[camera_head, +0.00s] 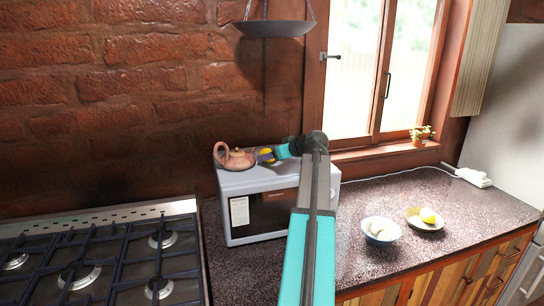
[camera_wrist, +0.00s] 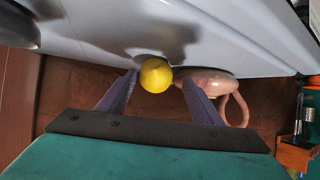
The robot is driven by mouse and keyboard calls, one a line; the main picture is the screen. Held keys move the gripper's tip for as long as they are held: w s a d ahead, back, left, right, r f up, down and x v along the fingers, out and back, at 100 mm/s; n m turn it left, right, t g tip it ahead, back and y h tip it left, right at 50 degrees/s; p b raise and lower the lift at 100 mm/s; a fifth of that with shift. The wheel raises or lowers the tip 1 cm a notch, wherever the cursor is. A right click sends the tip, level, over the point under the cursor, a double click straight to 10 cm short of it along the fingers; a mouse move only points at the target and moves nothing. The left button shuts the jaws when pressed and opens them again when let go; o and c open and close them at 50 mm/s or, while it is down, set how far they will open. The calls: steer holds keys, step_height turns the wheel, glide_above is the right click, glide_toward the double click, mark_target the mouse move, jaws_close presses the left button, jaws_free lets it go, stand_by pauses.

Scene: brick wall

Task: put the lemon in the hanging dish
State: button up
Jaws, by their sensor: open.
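A yellow lemon (camera_head: 266,155) sits on top of the white microwave, beside a pinkish-brown teapot (camera_head: 238,159). My gripper (camera_head: 268,157) reaches the lemon from the right, over the microwave. In the wrist view the lemon (camera_wrist: 155,75) lies between the tips of my open gripper (camera_wrist: 158,84); I cannot tell whether either finger touches it. The teapot (camera_wrist: 232,108) is close by the right finger there. The dark hanging dish (camera_head: 272,29) hangs on thin cords at the top of the head view, above the microwave. Its inside is hidden.
The microwave (camera_head: 240,183) stands on the speckled counter (camera_head: 350,262), with a gas stove (camera_head: 100,265) to its left. A bowl (camera_head: 380,231) and a shallow dish (camera_head: 413,221) with another yellow fruit (camera_head: 428,215) stand at right. A potted plant (camera_head: 420,135) is on the windowsill.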

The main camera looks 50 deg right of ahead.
steer(key=shift+r, duration=0.2)
steer(key=b+v, duration=0.3)
steer(key=v, duration=0.8)
steer(key=shift+f, duration=0.15)
steer(key=shift+s+a+r, duration=0.15)
steer(key=shift+s+r, duration=0.15)
steer(key=shift+s, duration=0.1)
steer(key=shift+c, duration=0.4)
